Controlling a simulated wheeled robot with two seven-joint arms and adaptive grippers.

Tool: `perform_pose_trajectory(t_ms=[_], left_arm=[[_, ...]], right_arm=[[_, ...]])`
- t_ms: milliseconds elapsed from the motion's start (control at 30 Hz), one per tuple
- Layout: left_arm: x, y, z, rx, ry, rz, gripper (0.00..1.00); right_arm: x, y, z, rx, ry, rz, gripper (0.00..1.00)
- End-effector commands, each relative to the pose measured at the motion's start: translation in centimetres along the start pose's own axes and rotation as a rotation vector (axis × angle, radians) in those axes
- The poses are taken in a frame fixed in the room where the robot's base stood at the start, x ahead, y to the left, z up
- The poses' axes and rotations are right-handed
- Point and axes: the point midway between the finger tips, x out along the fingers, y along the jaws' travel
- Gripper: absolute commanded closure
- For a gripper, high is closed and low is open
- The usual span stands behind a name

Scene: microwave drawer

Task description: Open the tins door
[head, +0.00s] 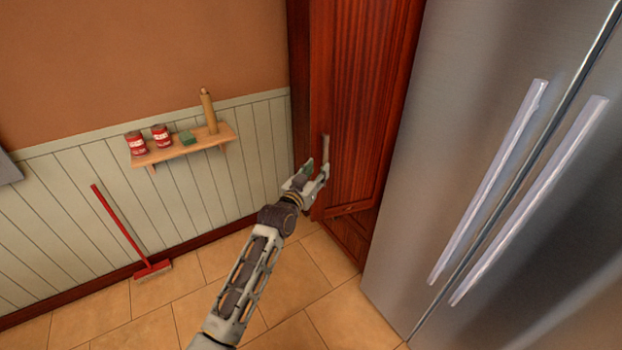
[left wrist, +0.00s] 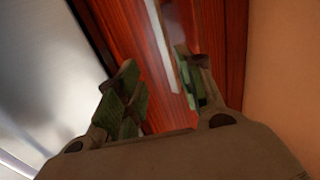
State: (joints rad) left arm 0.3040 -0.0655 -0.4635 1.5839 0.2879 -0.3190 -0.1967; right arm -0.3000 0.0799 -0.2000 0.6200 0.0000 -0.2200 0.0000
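The tall dark red wooden door (head: 365,95) stands left of the fridge and looks shut. Its pale upright bar handle (head: 325,148) is near the door's left edge. My left gripper (head: 313,176) is at the lower end of this handle, with its fingers apart. In the left wrist view, the handle (left wrist: 160,38) runs up between the two open fingers (left wrist: 158,92), closer to the right-hand finger. I cannot tell whether a finger touches it. No tins behind the door are visible. My right gripper is not in view.
The steel fridge (head: 480,130) with two long handles fills the right side. A wall shelf (head: 180,149) at left holds two red tins (head: 148,139), a green block and a rolling pin. A red broom (head: 122,230) leans on the wall.

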Motion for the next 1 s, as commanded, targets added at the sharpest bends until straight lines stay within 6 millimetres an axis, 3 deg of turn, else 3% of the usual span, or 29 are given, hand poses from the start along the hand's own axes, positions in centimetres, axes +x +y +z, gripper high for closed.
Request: perform_pose_trajectory(t_ms=[400, 833, 1000], left_arm=[[-3.2, 0.0, 0.0, -0.001, 0.000, 0.000, 0.62], [-3.6, 0.0, 0.0, -0.001, 0.000, 0.000, 0.62], [-3.7, 0.1, 0.5, -0.003, -0.005, 0.000, 0.83]], right_arm=[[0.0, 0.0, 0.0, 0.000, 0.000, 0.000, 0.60], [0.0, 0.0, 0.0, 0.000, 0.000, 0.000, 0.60], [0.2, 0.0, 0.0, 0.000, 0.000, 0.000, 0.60]])
